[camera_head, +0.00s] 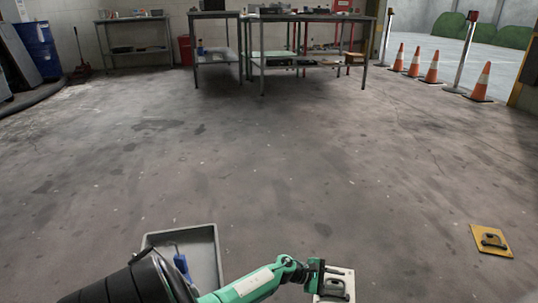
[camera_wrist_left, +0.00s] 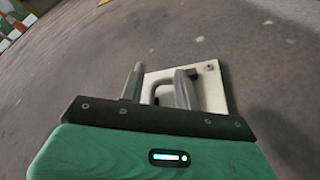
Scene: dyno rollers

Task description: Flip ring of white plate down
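The white plate (camera_head: 345,273) lies on the floor at the bottom of the head view, right of centre. Its dark ring (camera_head: 335,285) stands up off its surface. My left gripper (camera_head: 322,278) is down at the plate's left side. In the left wrist view the white plate (camera_wrist_left: 212,88) is just beyond the fingers, and the ring (camera_wrist_left: 162,80) arches up between them. The two fingers of my left gripper (camera_wrist_left: 159,82) stand apart, with the right one overlapping the ring. Whether they touch it I cannot tell. My right gripper is not in view.
A yellow plate (camera_head: 478,248) with a dark ring lies on the floor at the right. A grey tray (camera_head: 208,236) holding a blue-handled tool sits left of my arm. Metal tables (camera_head: 315,62) and orange cones (camera_head: 432,70) stand far back. The floor between is clear.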

